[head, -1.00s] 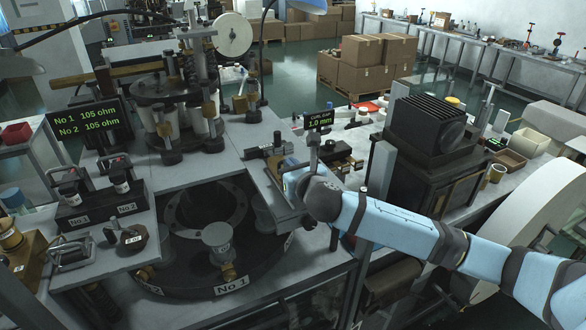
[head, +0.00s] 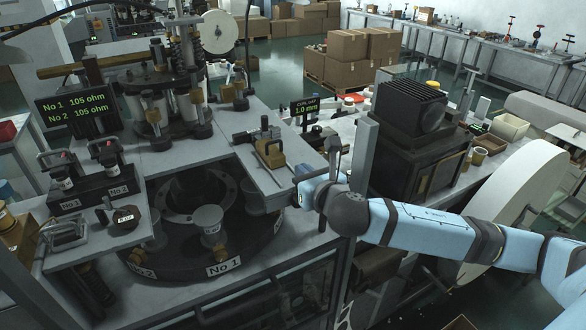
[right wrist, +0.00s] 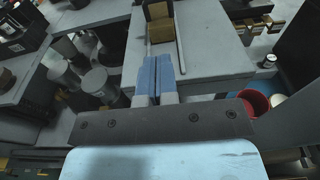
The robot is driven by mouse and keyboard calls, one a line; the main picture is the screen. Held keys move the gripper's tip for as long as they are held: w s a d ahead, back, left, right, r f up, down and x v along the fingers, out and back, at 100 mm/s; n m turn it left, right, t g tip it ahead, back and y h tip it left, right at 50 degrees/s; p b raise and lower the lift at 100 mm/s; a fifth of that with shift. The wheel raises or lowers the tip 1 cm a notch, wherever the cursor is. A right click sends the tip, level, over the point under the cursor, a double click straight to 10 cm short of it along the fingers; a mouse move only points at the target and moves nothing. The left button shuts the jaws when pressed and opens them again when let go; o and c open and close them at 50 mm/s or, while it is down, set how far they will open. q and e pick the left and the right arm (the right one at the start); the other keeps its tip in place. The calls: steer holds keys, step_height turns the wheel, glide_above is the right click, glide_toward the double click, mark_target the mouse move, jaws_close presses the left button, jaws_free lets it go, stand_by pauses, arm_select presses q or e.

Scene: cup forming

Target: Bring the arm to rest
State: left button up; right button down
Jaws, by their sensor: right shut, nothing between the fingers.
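My right gripper (head: 302,174) is at the end of the light blue arm that comes in from the right in the head view. It is over the right edge of the machine bench, to the right of a brass block (head: 270,152) on a slide. In the right wrist view, its two blue fingertips (right wrist: 155,72) lie together with nothing between them. The brass block (right wrist: 163,28) shows beyond the fingertips, apart from them. My left gripper is not in view.
A round turntable (head: 215,262) labelled No 1 and No 2 lies left of the arm. A black finned unit (head: 412,130) stands behind the arm, with a grey post (head: 364,155) beside it. A large white disc (head: 520,200) is at the right. A small display (head: 306,108) reads 1.0 mm.

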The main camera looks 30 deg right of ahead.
steer(key=shift+s+a+r, duration=0.1)
steer(key=shift+s+a, duration=0.05)
steer(key=shift+s, duration=0.3)
steer(key=shift+s+a+r, duration=0.1)
steer(key=shift+s, duration=0.3)
steer(key=s+a+f+m+g+y, duration=0.1)
steer(key=s+a+f+m+g, duration=0.2)
steer(key=s+f+m+g, duration=0.75)
steer(key=s+a+f+m+g, duration=0.3)
steer(key=s+f+m, duration=0.8)
steer(key=s+m, duration=0.95)
steer(key=w+a+f+t+y, duration=0.1)
steer(key=w+a+f+t, duration=0.1)
steer(key=w+f+t, duration=0.2)
steer(key=w+a+f+m+t+y, duration=0.1)
steer(key=w+a+f+t, duration=0.2)
steer(key=f, duration=0.6)
steer(key=shift+w+a+f+t+y, duration=0.25)
steer(key=shift+w+t+y, duration=0.2)
steer(key=shift+w, duration=0.7)
